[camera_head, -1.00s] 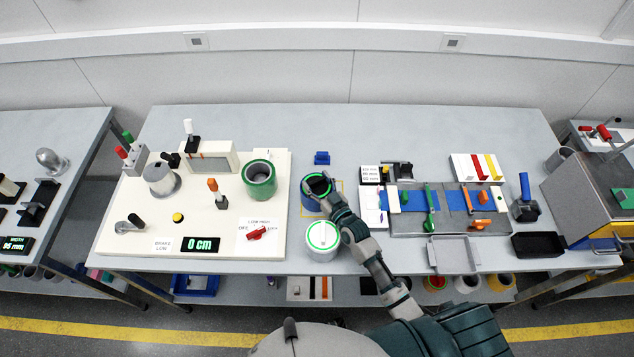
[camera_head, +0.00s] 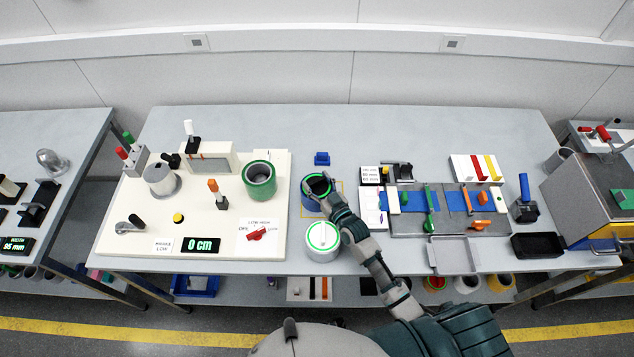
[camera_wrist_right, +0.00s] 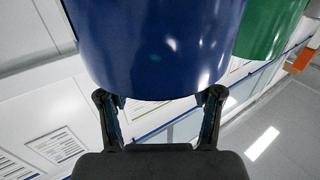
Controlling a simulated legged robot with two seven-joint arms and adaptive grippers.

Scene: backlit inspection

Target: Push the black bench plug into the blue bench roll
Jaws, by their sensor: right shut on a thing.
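The blue bench roll (camera_head: 309,200) stands upright at the middle of the table, inside a thin yellow outline. The black bench plug (camera_head: 318,185) shows as a dark round shape at its top opening; how deep it sits cannot be told. My right gripper (camera_head: 330,203) is at the roll's top, on its near right side, shut on the plug. In the right wrist view the picture is upside down: the blue roll (camera_wrist_right: 165,45) fills the upper part, its rim hides the plug, and my two fingers (camera_wrist_right: 160,105) stand apart at that rim. My left gripper is out of view.
A white roll with a green ring (camera_head: 322,238) stands just in front of the blue one. A green roll (camera_head: 259,180) stands to the left on a cream panel (camera_head: 140,215). A grey fixture board (camera_head: 460,222) is to the right.

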